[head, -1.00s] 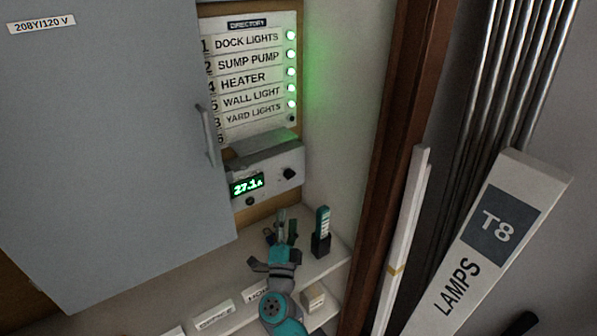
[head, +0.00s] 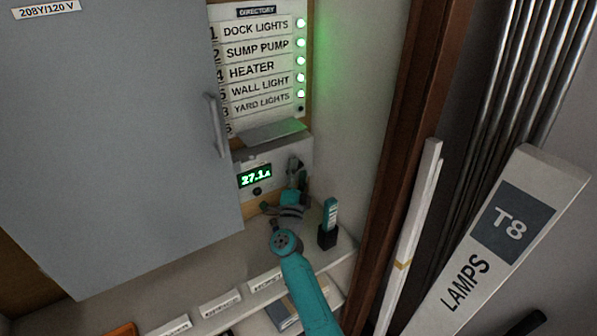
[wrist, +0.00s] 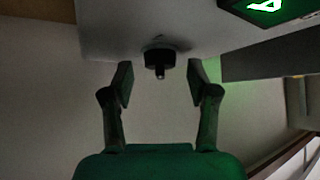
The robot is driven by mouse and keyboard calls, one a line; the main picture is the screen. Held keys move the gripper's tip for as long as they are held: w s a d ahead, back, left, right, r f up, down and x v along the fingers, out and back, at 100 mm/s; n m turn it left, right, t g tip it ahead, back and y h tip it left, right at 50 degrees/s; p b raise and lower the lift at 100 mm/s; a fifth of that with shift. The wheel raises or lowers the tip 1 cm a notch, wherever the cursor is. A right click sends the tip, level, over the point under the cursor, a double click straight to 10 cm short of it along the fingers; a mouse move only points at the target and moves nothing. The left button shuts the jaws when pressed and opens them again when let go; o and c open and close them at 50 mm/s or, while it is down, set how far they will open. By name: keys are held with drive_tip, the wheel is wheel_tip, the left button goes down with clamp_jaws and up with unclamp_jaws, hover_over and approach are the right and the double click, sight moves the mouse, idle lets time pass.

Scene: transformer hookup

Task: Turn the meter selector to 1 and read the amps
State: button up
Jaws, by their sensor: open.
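The meter (head: 272,160) is a grey box below the directory board, and its green display (head: 255,176) reads 27.1 A. Its black selector knob (wrist: 159,58) shows in the wrist view, with a short stub pointing toward my gripper. In the head view my gripper mostly hides the knob, and I cannot read its setting. My gripper (wrist: 160,84) is open, with one finger on each side of the knob's line and the tips just short of it. In the head view my gripper (head: 298,178) is in front of the meter's right side.
The directory board (head: 262,70) has several lit green lamps. A grey cabinet door (head: 120,150) stands open at left. A teal tool in a black holder (head: 327,236) stands on the shelf right of my arm. A T8 lamps box (head: 490,235) leans at right.

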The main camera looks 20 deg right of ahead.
drive_tip(key=shift+w+d, duration=0.1)
drive_tip(key=shift+c, duration=0.2)
clamp_jaws()
drive_tip(key=shift+r+m, duration=0.1)
drive_tip(key=shift+m, duration=0.2)
drive_tip(key=shift+r+m+g+y, duration=0.15)
drive_tip(key=shift+m+g+y, duration=0.1)
drive_tip(key=shift+m+g, duration=1.15)
drive_tip(key=shift+r+m+g+y, duration=0.1)
drive_tip(key=shift+m+g+y, duration=0.15)
drive_tip(key=shift+m+g, duration=1.15)
